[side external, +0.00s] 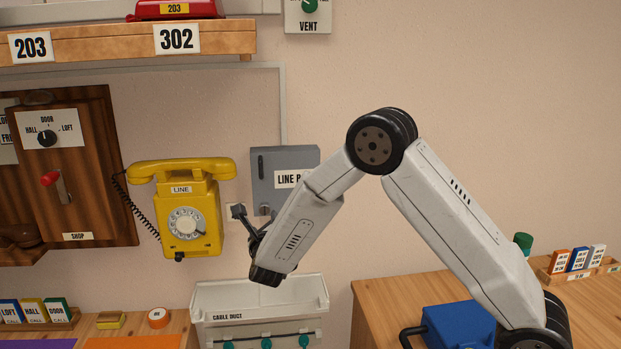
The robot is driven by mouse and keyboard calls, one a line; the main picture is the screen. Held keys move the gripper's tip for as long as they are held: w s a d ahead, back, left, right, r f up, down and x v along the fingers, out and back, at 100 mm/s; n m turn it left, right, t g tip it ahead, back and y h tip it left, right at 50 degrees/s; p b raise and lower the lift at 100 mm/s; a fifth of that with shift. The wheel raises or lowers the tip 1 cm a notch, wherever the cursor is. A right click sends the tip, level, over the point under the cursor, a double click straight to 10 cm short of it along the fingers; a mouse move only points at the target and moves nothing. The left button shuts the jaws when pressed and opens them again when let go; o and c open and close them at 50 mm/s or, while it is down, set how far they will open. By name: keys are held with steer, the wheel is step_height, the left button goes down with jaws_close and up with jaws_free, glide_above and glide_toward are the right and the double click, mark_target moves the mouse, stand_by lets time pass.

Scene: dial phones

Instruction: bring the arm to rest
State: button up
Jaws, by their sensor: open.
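My gripper (236,221) is at the end of my bent arm, in front of the wall in the middle of the side external view. It is open, and no object shows between its fingers. It is just right of the yellow wall phone (190,205) and below the grey line box (275,170). The phone's handset (182,168) lies across its cradle. Part of my gripper is hidden behind my own wrist.
A white cable duct (225,302) with green knobs stands below my gripper. A wooden panel (100,150) with a dial and a red-tipped lever is left of the phone. A shelf (110,42) runs above. A blue box (458,325) sits beside my arm's base.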

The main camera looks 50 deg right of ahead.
steer(key=s+a+f+n+g+y, duration=0.2)
steer(key=s+a+n+y, duration=0.3)
steer(key=n, duration=0.7)
steer(key=s+a+f+n+g+y, duration=0.15)
steer(key=s+a+n+y, duration=0.35)
steer(key=n, duration=0.6)
steer(key=s+d+f+n+g+y, duration=0.1)
steer(key=s+n+g, duration=0.2)
steer(key=s+n, duration=0.4)
steer(key=s+d+f+n+g+y, duration=0.1)
steer(key=s+f+n+g, duration=0.1)
steer(key=s+n+g, duration=0.2)
steer(key=s+n, duration=0.3)
steer(key=s, duration=0.3)
steer(key=shift+s+f+y, duration=0.15)
steer(key=shift+f+y, duration=0.15)
